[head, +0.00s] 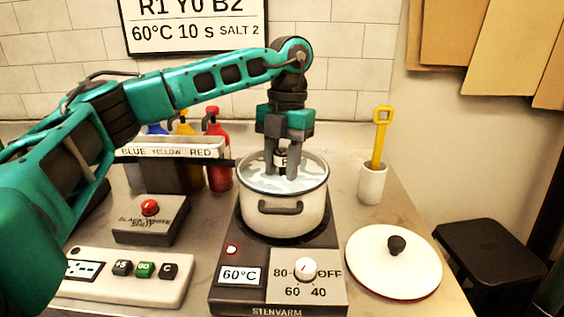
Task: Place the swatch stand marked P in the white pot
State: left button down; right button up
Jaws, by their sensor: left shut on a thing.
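The white pot (284,218) stands without its lid on a dark hotplate, with rippled, pale liquid inside. My left gripper (282,170) points down over the pot, its fingertips inside the rim. It is shut on the swatch stand marked P (283,160), which shows as a small dark piece with a pale label between the fingers. The label is partly covered and hard to read. The lower part of the stand is hidden by the fingers and liquid, so I cannot tell whether it touches the bottom. My right gripper is out of view.
The hotplate (232,291) has a knob (306,269) and a 60°C display. The white lid (393,270) lies at right, near a white cup (372,184) with a yellow tool. Red (218,152), yellow and blue bottles stand behind left. A red-button box (150,222) and control panel are at left.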

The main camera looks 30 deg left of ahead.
pick_arm(q)
jog(key=c, duration=0.7)
grip_release()
jog(key=shift+o, duration=0.7)
jog(key=o, duration=0.3)
notch_tip(320, 180, up, 5)
jog(key=p, duration=0.4)
jog(key=shift+r+p, duration=0.95)
jog(key=shift+r, duration=0.15)
jog(key=shift+f, duration=0.15)
